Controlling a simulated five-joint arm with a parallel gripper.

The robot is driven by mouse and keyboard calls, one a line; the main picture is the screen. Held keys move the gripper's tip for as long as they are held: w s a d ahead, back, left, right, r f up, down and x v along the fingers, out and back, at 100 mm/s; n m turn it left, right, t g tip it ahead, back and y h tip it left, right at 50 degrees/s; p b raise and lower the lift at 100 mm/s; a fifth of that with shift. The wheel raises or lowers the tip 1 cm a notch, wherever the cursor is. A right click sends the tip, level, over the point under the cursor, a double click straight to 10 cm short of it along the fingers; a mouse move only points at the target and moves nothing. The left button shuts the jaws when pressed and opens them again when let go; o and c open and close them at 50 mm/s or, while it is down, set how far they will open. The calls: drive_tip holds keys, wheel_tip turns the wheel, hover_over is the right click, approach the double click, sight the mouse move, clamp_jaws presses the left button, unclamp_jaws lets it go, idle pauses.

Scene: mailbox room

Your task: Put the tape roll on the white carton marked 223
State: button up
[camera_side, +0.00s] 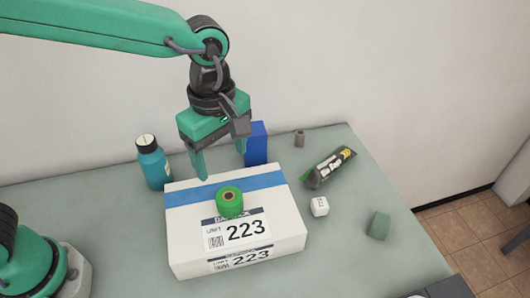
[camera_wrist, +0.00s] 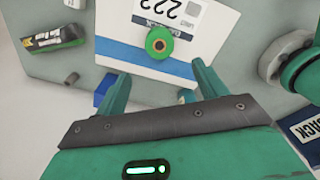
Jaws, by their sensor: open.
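The green tape roll (camera_side: 229,202) lies on top of the white carton marked 223 (camera_side: 188,242), partly over the upper edge of its label. In the wrist view the roll (camera_wrist: 160,42) shows beyond my fingertips, on the carton (camera_wrist: 115,30) between the label and the blue stripe. My gripper (camera_side: 222,165) is open and empty, above the far edge of the carton and apart from the roll. Its two spread fingers (camera_wrist: 158,82) also show in the wrist view, with nothing between them.
A blue bottle (camera_side: 153,162) stands left of the carton, and a blue box (camera_side: 256,143) behind it. To the right are a snack packet (camera_side: 330,167), a white cube (camera_side: 319,206), a green block (camera_side: 379,226) and a small brown cylinder (camera_side: 299,138). The table's (camera_side: 360,265) front right is mostly clear.

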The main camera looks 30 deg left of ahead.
drive_tip(key=s+a+r+m+t, duration=0.1)
drive_tip(key=s+a+m+t, duration=0.1)
drive_tip(key=a+m, duration=0.3)
drive_tip(key=s+a+r+m+t, duration=0.1)
drive_tip(key=s+a+m, duration=0.3)
drive_tip(key=a, duration=0.7)
drive_tip(key=s+a+r+m+t, duration=0.2)
drive_tip(key=s+a+m, duration=0.2)
drive_tip(key=a+m, duration=0.2)
drive_tip(key=shift+a+t, duration=0.3)
drive_tip(key=shift+a, duration=0.6)
